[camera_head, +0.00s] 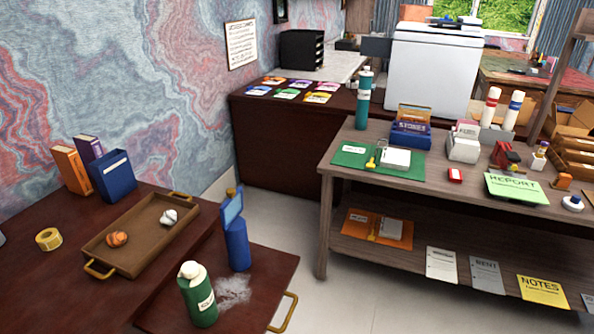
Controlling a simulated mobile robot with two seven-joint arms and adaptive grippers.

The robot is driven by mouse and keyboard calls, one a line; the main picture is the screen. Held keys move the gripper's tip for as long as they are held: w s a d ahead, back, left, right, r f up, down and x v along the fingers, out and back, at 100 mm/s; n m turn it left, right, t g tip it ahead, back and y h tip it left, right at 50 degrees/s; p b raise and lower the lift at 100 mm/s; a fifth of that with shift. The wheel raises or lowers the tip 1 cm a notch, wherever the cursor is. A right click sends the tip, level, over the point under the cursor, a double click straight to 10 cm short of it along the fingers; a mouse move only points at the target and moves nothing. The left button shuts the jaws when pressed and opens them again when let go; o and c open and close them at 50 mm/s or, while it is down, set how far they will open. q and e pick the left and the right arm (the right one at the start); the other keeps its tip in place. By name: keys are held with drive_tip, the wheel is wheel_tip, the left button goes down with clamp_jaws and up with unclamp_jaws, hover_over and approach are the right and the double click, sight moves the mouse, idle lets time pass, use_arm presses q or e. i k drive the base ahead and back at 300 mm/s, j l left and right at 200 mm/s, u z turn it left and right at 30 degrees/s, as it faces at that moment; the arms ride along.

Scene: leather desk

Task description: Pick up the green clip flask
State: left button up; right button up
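A green flask (199,301) with a cream cap and a white label stands upright at the bottom centre-left, on a lower dark wood surface (262,262) with a brass handle. A blue bottle-like object (237,244) with a lighter blue upper part and a yellowish top stands just behind it to the right. A teal bottle (363,99) stands upright on the grey-brown shelf table farther back. I cannot tell for sure which carries a clip. Neither of my grippers is in view.
A wooden tray (104,264) with brass handles holds an orange-brown item and a white item. A tape roll (48,239) and several books (90,162) are on the desk at left. A whitish powdery patch (233,289) lies beside the green flask. Grey floor (290,226) separates desk and shelf table.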

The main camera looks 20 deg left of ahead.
sight(199, 299)
drive_tip(key=u, duration=1.2)
